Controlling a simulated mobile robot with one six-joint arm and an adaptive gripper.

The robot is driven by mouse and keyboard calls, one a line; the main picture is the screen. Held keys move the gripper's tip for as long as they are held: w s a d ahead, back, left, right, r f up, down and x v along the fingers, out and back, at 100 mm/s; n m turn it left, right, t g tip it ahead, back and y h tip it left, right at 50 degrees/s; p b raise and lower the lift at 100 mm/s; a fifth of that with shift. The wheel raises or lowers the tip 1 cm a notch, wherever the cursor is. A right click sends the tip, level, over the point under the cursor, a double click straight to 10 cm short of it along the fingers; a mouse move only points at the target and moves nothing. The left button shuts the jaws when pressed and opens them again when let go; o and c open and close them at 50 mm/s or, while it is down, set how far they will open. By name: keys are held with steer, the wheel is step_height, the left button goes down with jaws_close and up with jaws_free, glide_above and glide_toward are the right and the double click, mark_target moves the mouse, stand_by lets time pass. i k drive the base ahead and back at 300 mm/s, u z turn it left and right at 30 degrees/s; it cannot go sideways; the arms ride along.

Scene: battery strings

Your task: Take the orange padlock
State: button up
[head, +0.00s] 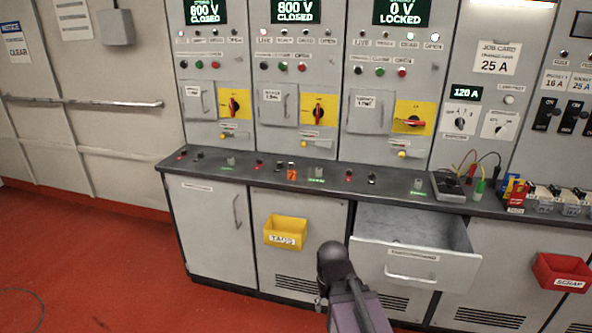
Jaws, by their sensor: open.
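A small orange thing (291,174), which looks like the orange padlock, stands on the dark counter (250,176) in front of the second cabinet from the left. It is too small for me to make out its shackle. Part of my arm (345,285) rises at the bottom middle, in front of the lower cabinets, with a dark rounded joint on top. It is below and right of the orange thing, well apart from it. I cannot see the jaws of my gripper.
Small dark, red and green items sit along the counter. A grey drawer (410,276) stands pulled out below it. A yellow TAGS bin (285,232) and a red SCRAP bin (562,272) hang on the fronts. Meter leads and coloured parts crowd the right end. Red floor is clear at left.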

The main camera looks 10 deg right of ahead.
mark_target(291, 174)
steer(key=i, duration=0.85)
steer(key=u, duration=0.05)
